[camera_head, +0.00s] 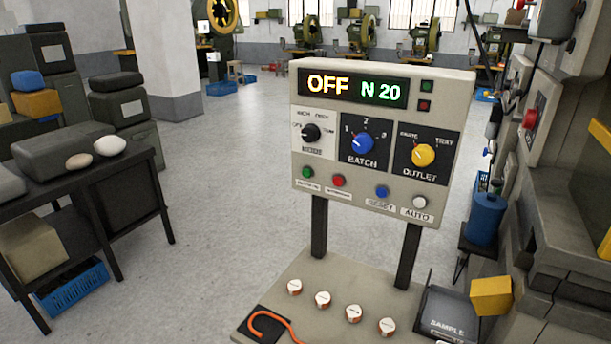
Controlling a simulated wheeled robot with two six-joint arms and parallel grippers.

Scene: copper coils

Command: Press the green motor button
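The control panel (379,183) stands upright on two dark posts above a beige base. Its display (353,88) reads "OFF" in yellow and "N 20" in green. A round green button (307,172) sits at the panel's lower left, above a small label that I cannot read clearly. A red button (339,181) is just right of it, and blue (382,192) and white (419,202) buttons sit further right. A small green square (428,86) is beside the display. Neither of my grippers shows in the head view.
Black, blue and yellow knobs fill the panel's middle row. Several white-capped items and an orange hook (272,322) lie on the base (330,270). A dark table (90,180) stands left, a large machine (570,190) right. Open floor (230,190) lies between table and panel.

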